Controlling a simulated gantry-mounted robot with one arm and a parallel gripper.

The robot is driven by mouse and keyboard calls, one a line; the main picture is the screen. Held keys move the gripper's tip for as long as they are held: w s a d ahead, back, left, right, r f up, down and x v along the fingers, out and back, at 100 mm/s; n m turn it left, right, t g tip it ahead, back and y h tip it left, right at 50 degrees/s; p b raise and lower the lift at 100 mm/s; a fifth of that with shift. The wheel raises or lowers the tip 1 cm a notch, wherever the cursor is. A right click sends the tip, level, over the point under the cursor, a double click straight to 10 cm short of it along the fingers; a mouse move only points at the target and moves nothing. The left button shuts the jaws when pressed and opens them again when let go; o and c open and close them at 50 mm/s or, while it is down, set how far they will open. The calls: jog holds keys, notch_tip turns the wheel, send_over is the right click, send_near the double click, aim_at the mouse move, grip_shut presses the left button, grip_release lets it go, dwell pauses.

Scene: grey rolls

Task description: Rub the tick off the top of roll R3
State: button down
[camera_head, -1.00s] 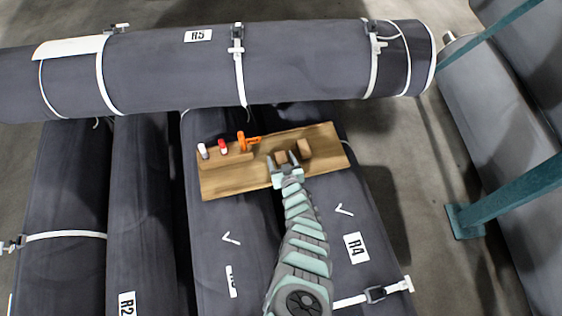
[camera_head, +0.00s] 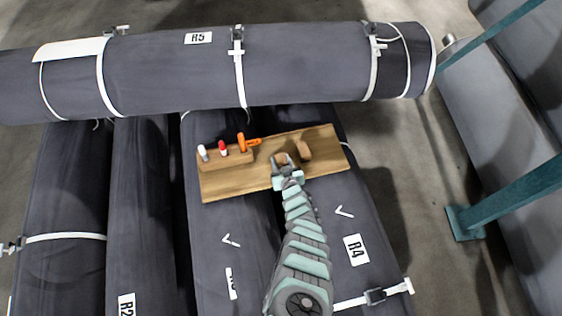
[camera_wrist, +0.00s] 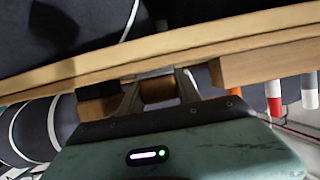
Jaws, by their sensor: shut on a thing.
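A white tick (camera_head: 231,240) is on top of the roll (camera_head: 212,262) between R2 and R4, which I take as R3; its label (camera_head: 232,284) is only partly readable. My gripper (camera_head: 284,163) is at a wooden board (camera_head: 235,184) lying across this roll and R4. It is shut on a small brown block (camera_wrist: 157,90), which shows between the fingers in the wrist view. The block is at the board; I cannot tell whether it is lifted. A second similar block (camera_head: 304,150) sits just right of it, and shows in the wrist view (camera_wrist: 98,106).
A holder (camera_head: 228,161) on the board carries a white marker (camera_head: 203,153), a red one (camera_head: 223,148) and an orange tool (camera_head: 246,142). Roll R5 (camera_head: 170,75) lies across behind. R4 (camera_head: 372,275) bears another tick (camera_head: 344,211). A teal post (camera_head: 510,190) stands right.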

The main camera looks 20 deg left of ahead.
jog(key=shift+r, duration=0.1)
notch_tip(320, 180, up, 28)
jog(key=p, duration=2)
jog(key=c, duration=1.4)
grip_release()
jog(key=shift+c, duration=0.2)
jog(key=c, duration=0.5)
notch_tip(320, 180, up, 3)
jog(key=p, duration=0.3)
